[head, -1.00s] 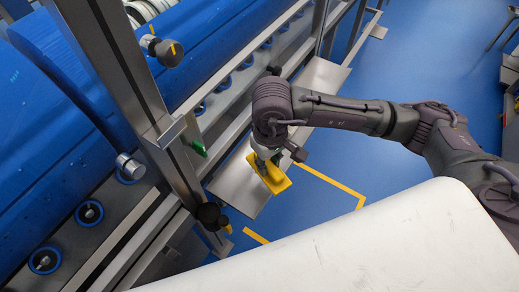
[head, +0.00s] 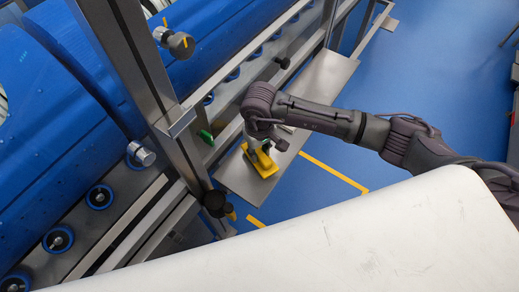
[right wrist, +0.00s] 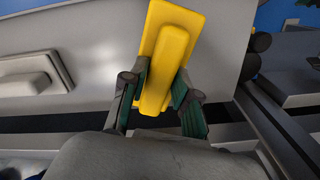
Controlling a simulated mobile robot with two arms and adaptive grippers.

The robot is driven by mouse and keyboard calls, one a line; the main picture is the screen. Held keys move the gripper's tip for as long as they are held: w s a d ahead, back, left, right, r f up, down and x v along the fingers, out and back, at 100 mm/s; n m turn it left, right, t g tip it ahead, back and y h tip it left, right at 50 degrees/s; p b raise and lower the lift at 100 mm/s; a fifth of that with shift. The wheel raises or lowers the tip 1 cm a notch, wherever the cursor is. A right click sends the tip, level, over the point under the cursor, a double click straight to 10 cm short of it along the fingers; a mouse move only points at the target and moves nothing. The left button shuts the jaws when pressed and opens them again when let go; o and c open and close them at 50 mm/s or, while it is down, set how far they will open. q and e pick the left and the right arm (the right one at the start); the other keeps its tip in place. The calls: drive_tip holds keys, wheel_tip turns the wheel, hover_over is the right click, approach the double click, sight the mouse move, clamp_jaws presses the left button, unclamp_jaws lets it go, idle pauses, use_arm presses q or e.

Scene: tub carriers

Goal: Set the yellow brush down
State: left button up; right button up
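The yellow brush (head: 262,161) is at my right gripper (head: 259,146), over the near part of a long steel shelf (head: 322,88) in the head view. In the right wrist view the yellow brush (right wrist: 165,65) has its raised handle between the two green-padded fingers of my right gripper (right wrist: 159,90), which are closed on its sides. Its flat plate faces the shelf (right wrist: 100,40). I cannot tell whether the brush touches the shelf. My left gripper is not in view.
A grey block-shaped thing (right wrist: 35,82) lies on the shelf at the left of the wrist view. A steel post (head: 150,95) and blue drums (head: 65,95) stand left of the shelf. My white body panel fills the front. Blue floor (head: 430,80) is clear to the right.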

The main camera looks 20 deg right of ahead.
sight(260, 152)
drive_tip(key=shift+o, duration=1.4)
wheel_tip(260, 152, up, 12)
drive_tip(key=b, duration=0.2)
